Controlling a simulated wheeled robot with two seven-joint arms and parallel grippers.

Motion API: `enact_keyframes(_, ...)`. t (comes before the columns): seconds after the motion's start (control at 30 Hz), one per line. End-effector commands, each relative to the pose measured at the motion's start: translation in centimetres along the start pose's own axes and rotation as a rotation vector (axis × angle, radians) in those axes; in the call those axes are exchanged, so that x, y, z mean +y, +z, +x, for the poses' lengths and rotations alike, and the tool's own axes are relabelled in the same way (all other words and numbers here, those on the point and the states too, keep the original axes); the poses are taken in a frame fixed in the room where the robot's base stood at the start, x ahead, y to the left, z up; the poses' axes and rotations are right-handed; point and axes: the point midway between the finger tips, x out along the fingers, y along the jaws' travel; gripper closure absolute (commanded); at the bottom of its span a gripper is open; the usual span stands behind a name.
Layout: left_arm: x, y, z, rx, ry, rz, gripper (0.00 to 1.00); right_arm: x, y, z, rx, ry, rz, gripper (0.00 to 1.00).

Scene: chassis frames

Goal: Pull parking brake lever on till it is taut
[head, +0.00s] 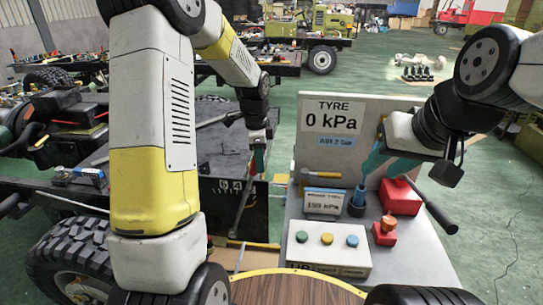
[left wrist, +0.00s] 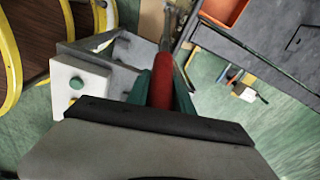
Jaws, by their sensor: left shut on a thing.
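The parking brake lever has a red grip (left wrist: 163,82) and a metal shaft (left wrist: 168,30) in the left wrist view. In the head view its shaft (head: 240,212) slants up beside the black chassis block, with a little of the red grip (head: 259,158) showing under my left gripper. My left gripper (head: 259,150) is shut around the red grip, with a green finger on each side of it. My right gripper (head: 385,168) is apart from the lever, over the grey tyre station; its teal fingers look spread and empty. The lever's lower end is hard to make out.
The tyre station's panel (head: 335,160) reads 0 kPa. Its bench carries a button box (head: 327,255), a blue cylinder (head: 356,203), a red box (head: 400,198) and a red knob (head: 385,231). A large tyre (head: 65,255) stands at left. A round wooden top (head: 295,290) is in front.

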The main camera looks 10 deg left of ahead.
Motion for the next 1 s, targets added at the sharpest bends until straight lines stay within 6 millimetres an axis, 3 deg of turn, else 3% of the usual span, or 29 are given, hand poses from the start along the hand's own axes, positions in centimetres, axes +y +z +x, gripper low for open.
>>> enact_keyframes(0.17, -0.4, 1.7, -0.6, 0.043, 0.005, -0.010, 1.00, 0.0, 0.0, 0.0, 0.000, 0.000, 0.000, 0.64)
enact_keyframes(0.5, -0.4, 1.8, -0.7, 0.050, 0.005, -0.006, 1.00, 0.0, 0.0, 0.0, 0.000, 0.000, 0.000, 0.64)
enact_keyframes(0.53, -0.4, 1.8, -0.7, 0.050, 0.005, -0.006, 0.69, 0.0, 0.0, 0.0, 0.000, 0.000, 0.000, 0.64)
enact_keyframes(0.63, -0.4, 1.8, -0.7, 0.050, 0.005, -0.005, 0.51, 0.0, 0.0, 0.0, 0.000, 0.000, 0.000, 0.64)
enact_keyframes(1.0, -0.4, 1.8, -1.2, 0.050, 0.004, -0.005, 0.51, 0.0, 0.0, 0.0, 0.000, 0.000, 0.000, 0.64)
